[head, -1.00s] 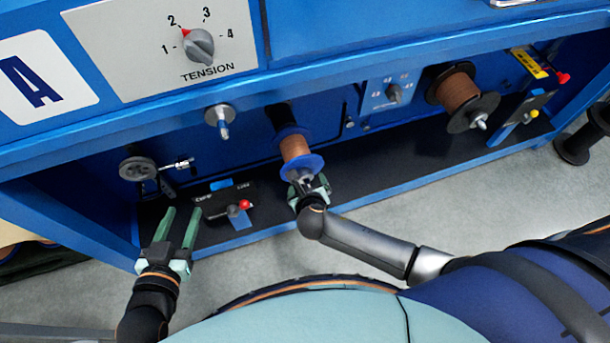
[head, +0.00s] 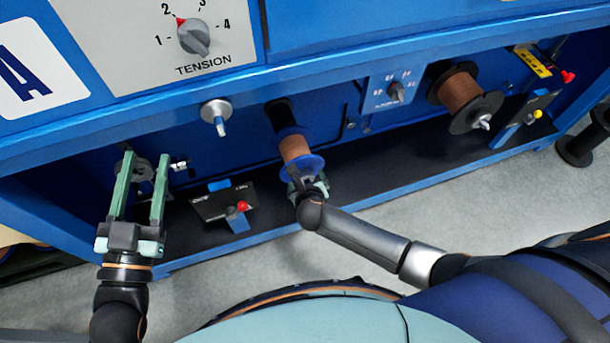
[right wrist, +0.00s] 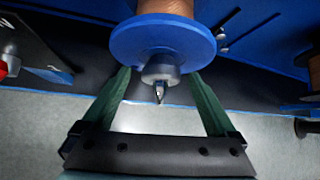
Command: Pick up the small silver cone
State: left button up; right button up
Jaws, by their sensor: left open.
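The small silver cone (right wrist: 161,72) sits at the end of the copper-wire spool with blue flanges, its dark pointed tip facing my right wrist camera. My right gripper (right wrist: 160,78) has its green fingers either side of the cone, with gaps visible on both sides. In the head view the right gripper (head: 307,184) is just below the spool (head: 295,147) and mostly hides the cone. My left gripper (head: 145,160) is open at the left, its fingers in front of a grey pulley, which they partly hide.
A black plate with a red knob (head: 242,206) stands on the dark shelf between my grippers. A silver peg (head: 217,115) sticks out above it. Another copper spool (head: 459,92) with black flanges is at the right. The blue shelf edge (head: 400,190) runs along the front.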

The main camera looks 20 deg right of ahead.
grip_shut()
dwell(0.6)
pick_arm(q)
jog(key=shift+a+f, duration=0.1)
